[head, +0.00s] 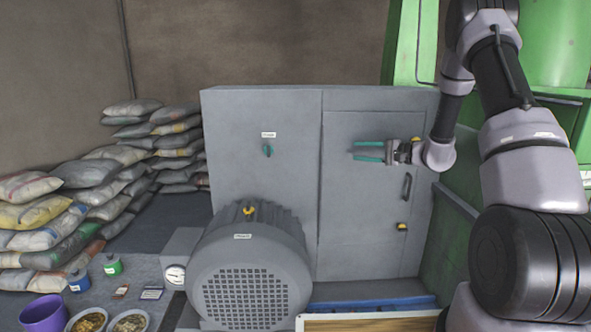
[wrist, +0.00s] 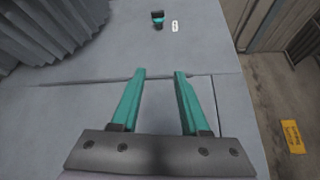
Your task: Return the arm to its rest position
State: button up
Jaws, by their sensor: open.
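My arm comes in from the right of the head view, over the front of a grey cabinet (head: 262,190). My gripper (head: 354,151) points left in front of the cabinet door (head: 350,240). Its two teal fingers are apart with nothing between them; the wrist view shows the same empty gap (wrist: 160,74). A teal rotary switch (head: 268,151) with a white label sits on the cabinet panel, left of the fingertips and apart from them. The switch also shows at the top of the wrist view (wrist: 158,20).
A grey motor (head: 248,270) stands before the cabinet, with a gauge (head: 175,276) beside it. A dark door handle (head: 407,187) lies below my gripper. Stacked sacks (head: 90,180) fill the left. A purple pot (head: 43,312) and bowls (head: 130,322) stand front left. Green machinery (head: 555,45) stands behind my arm.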

jog(key=s+a+r+n+g+h, duration=0.2)
jog(key=s+a+r+g, duration=0.1)
jog(key=s+r, duration=0.55)
jog(key=s+a+r+n+g+h, duration=0.25)
jog(key=s+r, duration=0.25)
jog(key=s, duration=0.6)
jog(key=s+d+r+t+h, duration=0.2)
jog(key=s+d+r+h, duration=0.1)
jog(key=s, duration=0.6)
jog(key=s+d+r+t+h, duration=0.2)
jog(key=s+d+h, duration=0.3)
jog(key=s, duration=0.3)
jog(key=shift+s+d+r, duration=0.2)
jog(key=shift+s+r, duration=0.15)
jog(key=shift+r, duration=0.05)
jog(key=shift+c, duration=0.3)
